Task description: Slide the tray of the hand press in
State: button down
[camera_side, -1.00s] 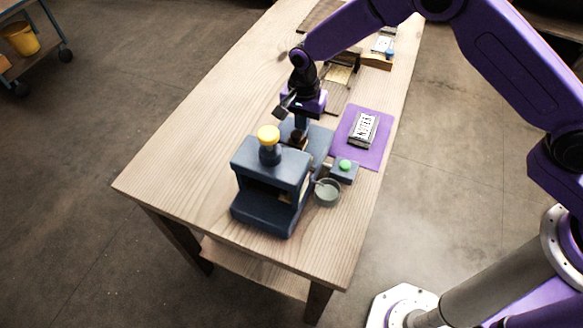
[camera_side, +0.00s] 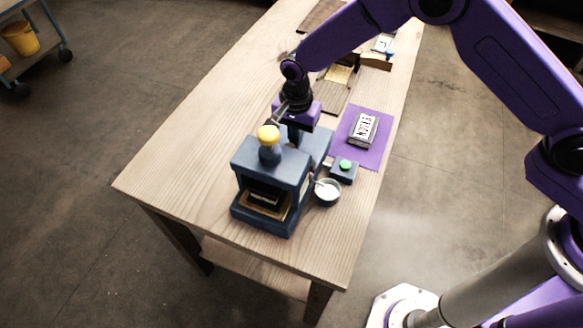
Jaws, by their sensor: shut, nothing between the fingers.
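The hand press (camera_side: 270,167) is a dark blue block with a yellow knob (camera_side: 268,134) on top, near the front of the table. Its tray (camera_side: 263,204) shows as a brown-edged frame inside the opening under the press head, with a dark block and a pale strip in it. My gripper (camera_side: 293,138) is shut and empty. It points down just behind the press head, over the blue rear bed of the press. The fingertips are partly hidden by the press, so I cannot tell whether they touch the tray.
A small blue box with a green button (camera_side: 345,165) and a grey bowl (camera_side: 327,192) stand right of the press. A purple mat (camera_side: 375,143) carries a lettered block (camera_side: 363,130). Wooden trays lie behind. The table's left side is clear.

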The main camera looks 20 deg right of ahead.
jog(key=shift+w+d+r, duration=0.1)
jog(key=shift+d+r, duration=0.05)
jog(key=shift+r, duration=1.25)
jog(key=shift+w+d, duration=1)
jog(key=shift+w, duration=0.05)
notch_tip(320, 180, up, 9)
jog(key=s+d+r+n, duration=0.4)
jog(key=s+d+n, duration=0.1)
jog(key=s, duration=0.3)
jog(key=s+d+r+n, duration=0.4)
jog(key=s+n, duration=0.1)
jog(key=s, duration=0.3)
jog(key=s+d+n, duration=1.1)
jog(key=s+d, duration=0.5)
jog(key=s, duration=0.2)
jog(key=shift+n, duration=0.3)
